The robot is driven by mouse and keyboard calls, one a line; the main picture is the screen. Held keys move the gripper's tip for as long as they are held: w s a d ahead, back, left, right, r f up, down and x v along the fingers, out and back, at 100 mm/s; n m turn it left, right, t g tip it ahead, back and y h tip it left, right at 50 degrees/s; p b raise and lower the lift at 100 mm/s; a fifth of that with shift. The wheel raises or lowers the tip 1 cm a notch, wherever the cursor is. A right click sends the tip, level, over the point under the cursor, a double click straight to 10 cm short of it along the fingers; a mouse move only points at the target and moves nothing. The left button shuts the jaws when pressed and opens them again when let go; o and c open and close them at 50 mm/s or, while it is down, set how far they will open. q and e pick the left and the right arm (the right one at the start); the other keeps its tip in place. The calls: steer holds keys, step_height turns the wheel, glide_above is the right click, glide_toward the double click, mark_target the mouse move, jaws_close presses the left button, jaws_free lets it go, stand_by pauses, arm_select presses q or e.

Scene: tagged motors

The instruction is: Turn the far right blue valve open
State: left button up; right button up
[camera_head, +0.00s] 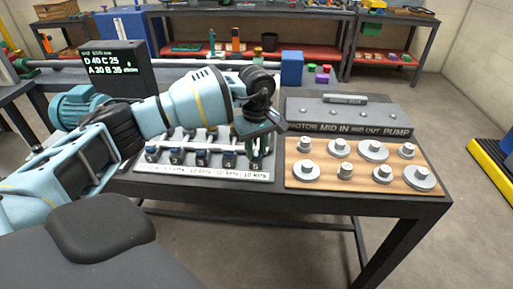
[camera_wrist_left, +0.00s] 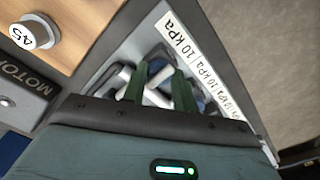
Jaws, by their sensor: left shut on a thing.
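A white panel (camera_head: 205,174) on the table carries a row of blue valves with "10 kPa" labels along its front edge. The far right blue valve (camera_head: 254,165) is at the panel's right end, partly covered by my left gripper (camera_head: 262,147). In the left wrist view, the two green fingers (camera_wrist_left: 158,88) are closed around a pale valve handle (camera_wrist_left: 160,97), which shows between them. The valve's lower part is hidden by the gripper body, and its exact turn angle is hard to tell. My right gripper is in neither view.
Right of the panel is a wooden board (camera_head: 331,180) with several grey knobs. Behind it stands a dark plate (camera_head: 350,115) lettered MOTOR, MID IN, MID OUT, PUMP. A black display (camera_head: 119,67) stands at back left. A blue box (camera_head: 291,68) stands behind the plate.

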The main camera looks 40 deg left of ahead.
mark_target(256, 152)
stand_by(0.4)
arm_select(q)
steer(key=o, duration=1)
steer(key=shift+c, duration=0.2)
steer(key=shift+r, duration=3.9)
